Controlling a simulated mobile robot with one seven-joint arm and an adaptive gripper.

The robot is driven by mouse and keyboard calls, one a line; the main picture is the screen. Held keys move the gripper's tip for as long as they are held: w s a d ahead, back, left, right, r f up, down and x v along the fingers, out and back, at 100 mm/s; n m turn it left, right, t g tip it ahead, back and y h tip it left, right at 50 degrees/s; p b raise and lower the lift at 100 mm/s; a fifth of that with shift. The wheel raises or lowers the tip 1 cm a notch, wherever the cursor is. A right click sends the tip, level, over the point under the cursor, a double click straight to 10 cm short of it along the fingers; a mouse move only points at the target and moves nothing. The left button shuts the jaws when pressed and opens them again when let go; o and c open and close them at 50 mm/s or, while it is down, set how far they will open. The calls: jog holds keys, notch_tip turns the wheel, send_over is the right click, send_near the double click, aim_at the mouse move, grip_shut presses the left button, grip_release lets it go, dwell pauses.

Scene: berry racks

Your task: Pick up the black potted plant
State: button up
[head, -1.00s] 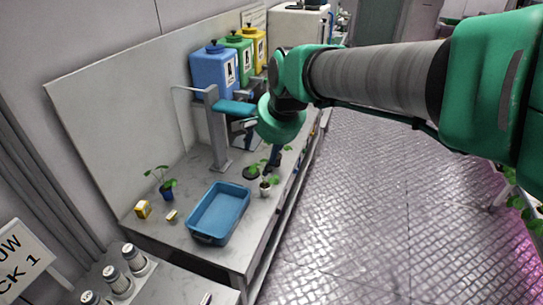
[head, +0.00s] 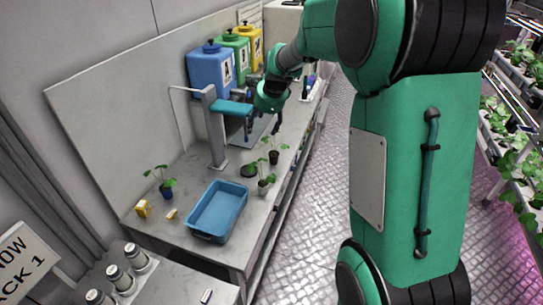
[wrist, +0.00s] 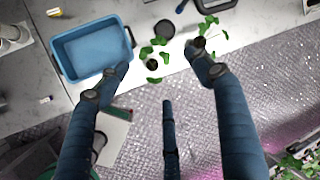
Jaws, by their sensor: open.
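The black potted plant (head: 273,157) stands upright on the bench near its front edge, with green leaves above a small dark pot. In the wrist view its leaves (wrist: 208,21) show beside the tip of the right finger, which partly hides the pot. My gripper (head: 264,128) is in the air above the bench, behind this plant in the head view. I cannot tell whether the right finger touches the plant.
A white-potted plant (head: 263,188) stands close in front, beside a black disc (head: 249,170). Blue, green and yellow containers (head: 212,75) stand at the back.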

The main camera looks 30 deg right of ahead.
jog(key=w+d+f+m+p, duration=0.2)
jog(key=w+d+f+m, duration=0.4)
jog(key=w+d+f, duration=0.3)
jog(key=m+p, duration=0.2)
jog(key=m, duration=0.5)
send_near(274, 154)
notch_tip(274, 154, up, 3)
jog(key=shift+s+f, duration=0.15)
jog(key=shift+s, duration=0.35)
jog(key=shift+x, duration=4.3)
jog(key=shift+d+f, duration=0.1)
jog(key=shift+f, duration=0.1)
jog(key=shift+x, duration=2.4)
jog(key=shift+s, duration=0.1)
